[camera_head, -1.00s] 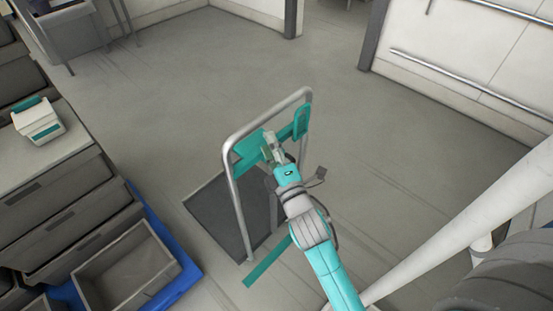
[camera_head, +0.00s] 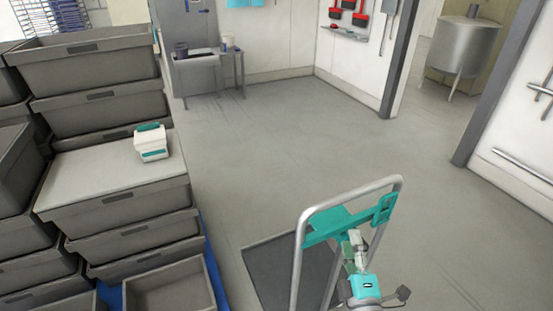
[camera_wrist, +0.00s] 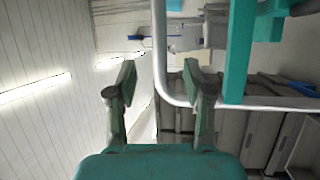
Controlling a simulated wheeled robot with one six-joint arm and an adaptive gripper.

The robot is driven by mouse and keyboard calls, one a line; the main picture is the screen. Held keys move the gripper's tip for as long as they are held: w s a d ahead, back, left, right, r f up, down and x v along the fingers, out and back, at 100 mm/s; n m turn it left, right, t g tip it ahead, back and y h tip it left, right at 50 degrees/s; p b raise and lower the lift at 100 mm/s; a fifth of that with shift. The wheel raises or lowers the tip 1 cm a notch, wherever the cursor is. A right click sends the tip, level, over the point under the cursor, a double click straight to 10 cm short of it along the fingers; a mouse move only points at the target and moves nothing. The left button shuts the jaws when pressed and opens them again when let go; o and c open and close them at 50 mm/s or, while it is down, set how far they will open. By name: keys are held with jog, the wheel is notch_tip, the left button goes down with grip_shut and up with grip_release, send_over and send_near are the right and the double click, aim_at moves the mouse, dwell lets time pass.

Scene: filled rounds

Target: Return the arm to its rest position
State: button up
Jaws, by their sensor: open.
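My gripper (camera_head: 352,245) is in the lower right of the head view, in front of a silver tube handle (camera_head: 352,194) with a teal panel (camera_head: 330,226). In the wrist view its two fingers (camera_wrist: 159,85) stand wide apart with nothing between them. The handle's tube (camera_wrist: 160,45) shows beyond the fingers there, with teal bars (camera_wrist: 238,50) to the right. I cannot tell whether the gripper touches the handle. Most of my arm is below the head view's lower edge.
A dark platform (camera_head: 270,268) lies at the foot of the handle. Stacked grey crates (camera_head: 115,212) stand at left, with a white and teal box (camera_head: 150,142) on a lid. The floor (camera_head: 270,150) behind the handle is clear. A metal tank (camera_head: 465,50) stands far right.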

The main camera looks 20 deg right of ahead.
jog(key=s+a+f+m+g+y, duration=0.1)
jog(key=s+a+f+m+y, duration=0.1)
jog(key=s, duration=0.7)
jog(key=s+a+f+m+g+y, duration=0.1)
jog(key=s+a+f+m+y, duration=0.2)
jog(key=s+a+m, duration=0.3)
jog(key=s+a+f+m+g+y, duration=0.1)
jog(key=s+a+f+m+y, duration=0.1)
jog(key=s+a+f+m, duration=0.2)
jog(key=s+a, duration=0.3)
jog(key=s, duration=0.5)
jog(key=shift+s+m+g+y, duration=0.3)
jog(key=shift+s+y, duration=0.1)
